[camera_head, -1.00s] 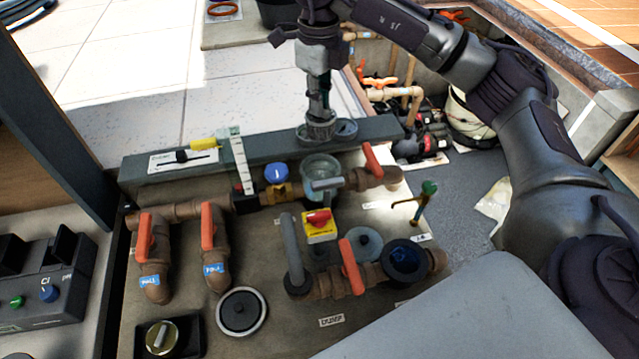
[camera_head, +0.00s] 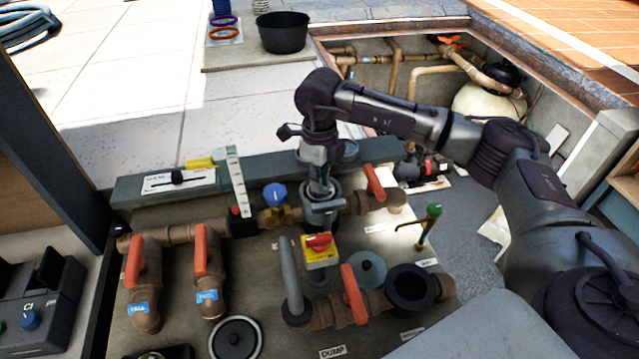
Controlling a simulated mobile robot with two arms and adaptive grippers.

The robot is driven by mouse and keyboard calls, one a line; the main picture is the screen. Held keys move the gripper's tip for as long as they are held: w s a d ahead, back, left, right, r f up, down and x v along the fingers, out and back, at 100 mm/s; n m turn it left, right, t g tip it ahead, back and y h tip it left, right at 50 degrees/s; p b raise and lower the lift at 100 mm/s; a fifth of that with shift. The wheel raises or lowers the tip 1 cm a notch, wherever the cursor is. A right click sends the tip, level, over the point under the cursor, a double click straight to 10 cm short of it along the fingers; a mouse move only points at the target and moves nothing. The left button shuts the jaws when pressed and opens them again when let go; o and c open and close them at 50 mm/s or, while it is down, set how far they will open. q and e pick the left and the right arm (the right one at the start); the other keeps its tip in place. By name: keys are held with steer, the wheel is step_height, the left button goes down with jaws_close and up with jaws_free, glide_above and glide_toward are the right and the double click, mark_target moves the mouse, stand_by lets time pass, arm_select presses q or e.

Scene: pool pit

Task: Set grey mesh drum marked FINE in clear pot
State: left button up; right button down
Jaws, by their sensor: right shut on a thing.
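My right gripper (camera_head: 319,188) reaches down from above, shut, with its fingertips at the clear pot (camera_head: 338,215). The pot stands in the brown pipework, and the fingers cover most of it. The grey mesh drum is in the jaws but is largely hidden by fingers and pot. I cannot read its FINE mark, nor tell whether it rests on the pot's floor. My left gripper is not in view.
A round grey dish (camera_head: 346,150) sits on the ledge behind the gripper. A black bucket (camera_head: 283,32) stands farther back.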

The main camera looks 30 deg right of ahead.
step_height(320, 180, down, 2)
steer(key=shift+f, duration=0.25)
steer(key=c, duration=1.2)
jaws_free()
steer(key=shift+r+p, duration=0.3)
step_height(320, 180, up, 12)
steer(key=b, duration=0.4)
steer(key=shift+f, duration=0.15)
